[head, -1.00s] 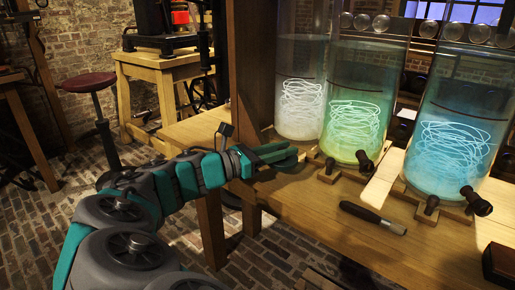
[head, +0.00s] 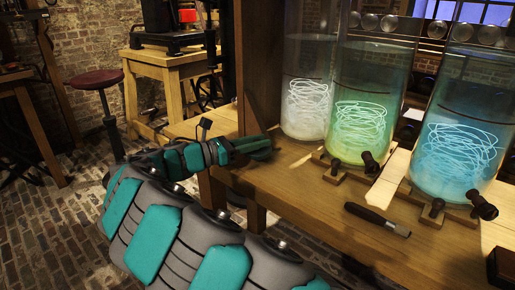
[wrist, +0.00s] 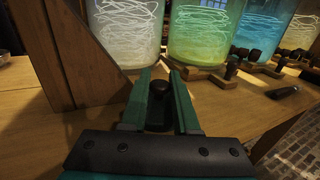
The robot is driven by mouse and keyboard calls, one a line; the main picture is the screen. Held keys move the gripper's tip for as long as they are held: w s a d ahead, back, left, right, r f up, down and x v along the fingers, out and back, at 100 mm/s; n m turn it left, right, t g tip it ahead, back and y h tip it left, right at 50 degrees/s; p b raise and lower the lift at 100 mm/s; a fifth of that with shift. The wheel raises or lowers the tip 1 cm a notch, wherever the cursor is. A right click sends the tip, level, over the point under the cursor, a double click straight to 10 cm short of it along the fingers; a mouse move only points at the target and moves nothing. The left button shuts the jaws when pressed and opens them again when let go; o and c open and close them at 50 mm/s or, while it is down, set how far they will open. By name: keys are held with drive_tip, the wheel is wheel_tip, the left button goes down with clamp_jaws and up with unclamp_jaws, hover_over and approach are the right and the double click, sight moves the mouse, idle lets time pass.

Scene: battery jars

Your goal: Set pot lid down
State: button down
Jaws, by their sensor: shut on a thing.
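My gripper (head: 262,148) is low over the left end of the wooden bench, in front of the white-glowing jar. In the wrist view my gripper (wrist: 160,80) has its two green fingers around a small dark thing with a round knob (wrist: 159,88). I take this as the pot lid; its rim and full outline are hidden or too dark to make out. In the head view the lid cannot be told apart from the fingers. Whether it touches the bench top is unclear.
Jars with white (head: 306,95), green (head: 362,120) and blue (head: 455,150) glowing coils stand along the bench (head: 290,190). Dark valves (head: 370,162) stick out in front. A screwdriver-like tool (head: 375,218) lies near the front edge. A wooden post (wrist: 60,55) stands close left.

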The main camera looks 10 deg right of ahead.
drive_tip(key=shift+f, duration=1)
drive_tip(key=shift+f, duration=0.15)
drive_tip(key=c, duration=0.7)
unclamp_jaws()
drive_tip(key=shift+o, duration=0.2)
drive_tip(key=shift+s+a, duration=0.1)
drive_tip(key=shift+a, duration=0.2)
drive_tip(key=v, duration=1.1)
drive_tip(key=shift+a, duration=0.2)
drive_tip(key=shift+s, duration=0.1)
